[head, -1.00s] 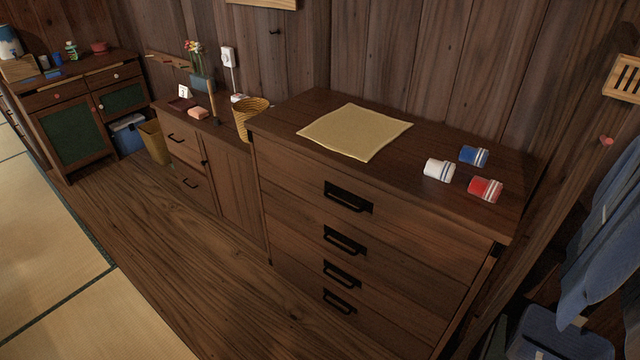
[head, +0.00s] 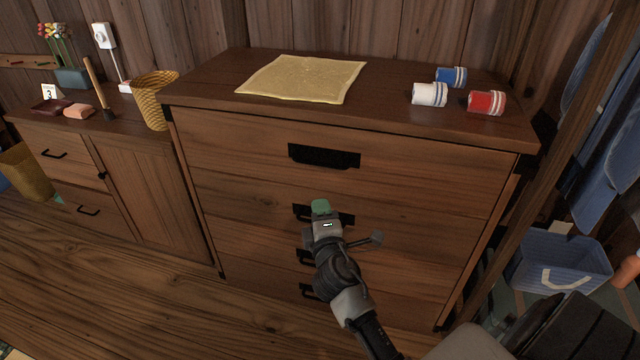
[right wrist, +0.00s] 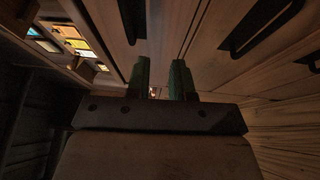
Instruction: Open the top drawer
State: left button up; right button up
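The wooden chest has several stacked drawers. Its top drawer (head: 420,175) is closed, its front flush with the chest. The top drawer's black handle (head: 324,156) is in plain view in the head view. My right gripper (head: 321,207) is in front of the second drawer, below the top handle, and covers part of the second handle. In the right wrist view its two green fingers (right wrist: 160,80) stand apart with nothing between them. Black handles (right wrist: 262,25) show at the upper right there; which drawers they belong to is unclear. My left gripper is not in view.
On the chest top lie a yellow cloth (head: 303,78) and white (head: 429,94), blue (head: 451,77) and red (head: 486,102) rolls. A lower cabinet (head: 150,190) adjoins on the left. A blue basket (head: 560,267) stands on the right. The wooden floor (head: 130,290) at left is clear.

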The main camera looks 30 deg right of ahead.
aim_at(319, 164)
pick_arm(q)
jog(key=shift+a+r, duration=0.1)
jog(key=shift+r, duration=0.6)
pick_arm(e)
jog(key=shift+t+h, duration=0.4)
jog(key=shift+h, duration=0.3)
jog(key=shift+w+d+r, duration=0.9)
jog(key=shift+w+d, duration=0.05)
jog(key=shift+w, duration=0.55)
jog(key=shift+w+d+r, duration=0.9)
jog(key=shift+w+r, duration=0.05)
jog(key=shift+w, duration=0.5)
jog(key=shift+w+d+r, duration=0.9)
jog(key=shift+w+d, duration=0.05)
jog(key=shift+w, duration=0.55)
jog(key=shift+c, duration=0.3)
grip_shut()
